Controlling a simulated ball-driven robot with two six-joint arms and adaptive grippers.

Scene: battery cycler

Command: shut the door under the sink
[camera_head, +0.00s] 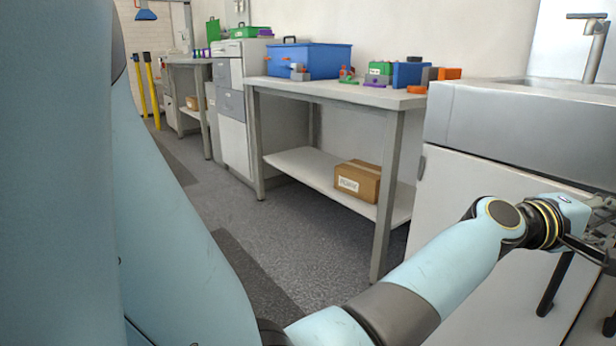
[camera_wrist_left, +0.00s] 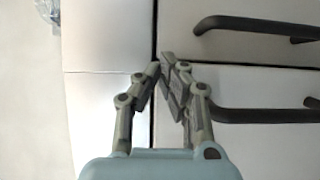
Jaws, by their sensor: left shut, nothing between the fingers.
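The sink cabinet stands at the right. Its pale left door (camera_head: 470,195) lies below the sink's front panel and looks roughly flush with the cabinet; a small gap cannot be ruled out. A dark handle (camera_head: 555,285) is on this door, also seen in the left wrist view (camera_wrist_left: 265,115). The right door (camera_wrist_left: 240,48) lies beyond a narrow seam and has its own dark handle (camera_wrist_left: 255,26). My left gripper (camera_wrist_left: 163,66) is shut and empty, with its tips by the upper end of the seam; contact cannot be told. In the head view it is partly cut off. My right gripper is not in view.
The sink (camera_head: 535,120) with its tap (camera_head: 592,40) is above the doors. A workbench (camera_head: 345,93) with a blue toolbox (camera_head: 318,61) and small blocks stands to its left, a cardboard box (camera_head: 358,180) on its lower shelf. The grey floor (camera_head: 275,235) before the bench is clear.

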